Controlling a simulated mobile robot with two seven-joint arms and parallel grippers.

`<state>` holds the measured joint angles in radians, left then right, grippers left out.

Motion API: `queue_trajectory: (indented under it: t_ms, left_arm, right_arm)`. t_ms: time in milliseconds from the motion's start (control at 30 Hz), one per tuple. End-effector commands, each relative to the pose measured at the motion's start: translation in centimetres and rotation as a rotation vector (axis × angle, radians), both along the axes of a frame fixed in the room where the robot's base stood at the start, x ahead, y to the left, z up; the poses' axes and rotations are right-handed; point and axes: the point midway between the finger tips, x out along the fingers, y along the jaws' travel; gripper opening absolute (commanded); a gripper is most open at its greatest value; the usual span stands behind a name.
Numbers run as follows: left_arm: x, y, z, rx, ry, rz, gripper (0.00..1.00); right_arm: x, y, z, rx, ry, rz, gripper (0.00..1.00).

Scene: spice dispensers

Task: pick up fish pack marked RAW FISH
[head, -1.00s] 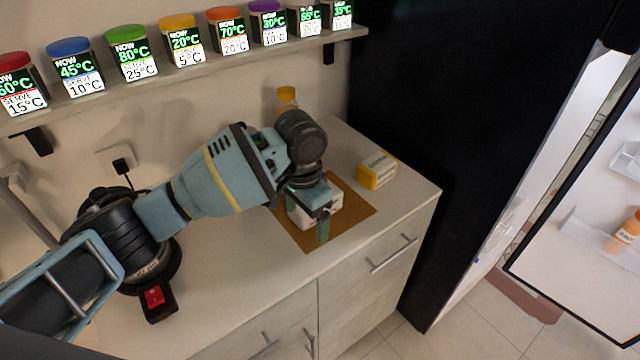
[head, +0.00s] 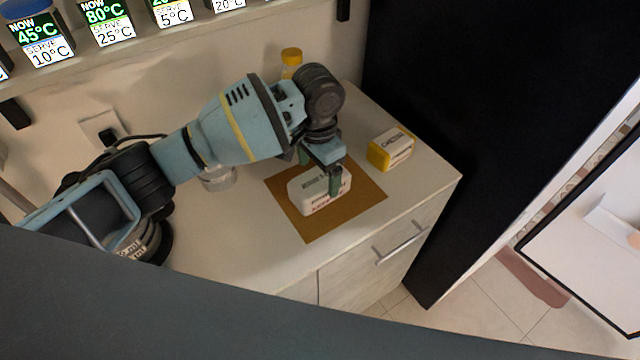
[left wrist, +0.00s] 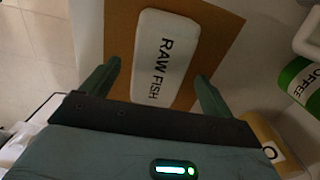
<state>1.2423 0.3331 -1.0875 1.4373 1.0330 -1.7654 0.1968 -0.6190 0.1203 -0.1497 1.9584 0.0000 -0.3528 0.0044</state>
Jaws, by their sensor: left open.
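The fish pack (head: 308,200) is a white rounded block lying on a brown mat (head: 362,202) on the counter. In the left wrist view the pack (left wrist: 167,50) shows black RAW FISH lettering. My left gripper (head: 320,171) is open over the pack. In the left wrist view its two fingers (left wrist: 156,82) stand apart on either side of the pack's near end, with nothing gripped. In the head view the gripper hides part of the pack's upper side. My right gripper is not in view.
A yellow and white box (head: 392,148) stands on the counter right of the mat. A yellow-capped jar (head: 291,62) is behind my arm, and a clear glass item (head: 219,180) is left of the mat. A dark tall cabinet (head: 450,120) borders the counter.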

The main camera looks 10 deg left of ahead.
Motion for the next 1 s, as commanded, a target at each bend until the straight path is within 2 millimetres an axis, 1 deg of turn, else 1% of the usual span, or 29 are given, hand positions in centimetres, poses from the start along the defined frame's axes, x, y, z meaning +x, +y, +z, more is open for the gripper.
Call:
queue_trajectory:
  t_ms: [67,133,400,500,767,867,1000]
  left_arm:
    - [0.0,0.0,0.0,-0.001,-0.002,0.000,0.87]
    - [0.1,0.0,-0.4,0.001,-0.001,0.001,0.87]
    - [0.2,-0.2,-4.1,0.001,0.001,0.000,0.87]
    - [0.2,-0.3,-4.9,-0.001,-0.002,0.000,0.87]
    - [0.2,-0.2,-5.0,0.000,-0.004,0.000,0.87]
    - [0.2,-0.2,-5.0,0.000,-0.004,0.000,0.77]
    - [0.2,-0.3,-5.0,-0.001,-0.004,0.000,0.58]
  right_arm:
    - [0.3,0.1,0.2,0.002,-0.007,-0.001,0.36]
    - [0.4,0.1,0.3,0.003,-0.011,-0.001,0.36]
    - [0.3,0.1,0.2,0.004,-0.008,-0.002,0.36]
    - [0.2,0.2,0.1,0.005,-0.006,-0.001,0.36]
    - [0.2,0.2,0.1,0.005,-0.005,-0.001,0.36]
    - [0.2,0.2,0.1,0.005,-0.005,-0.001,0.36]
    - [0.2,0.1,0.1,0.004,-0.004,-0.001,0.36]
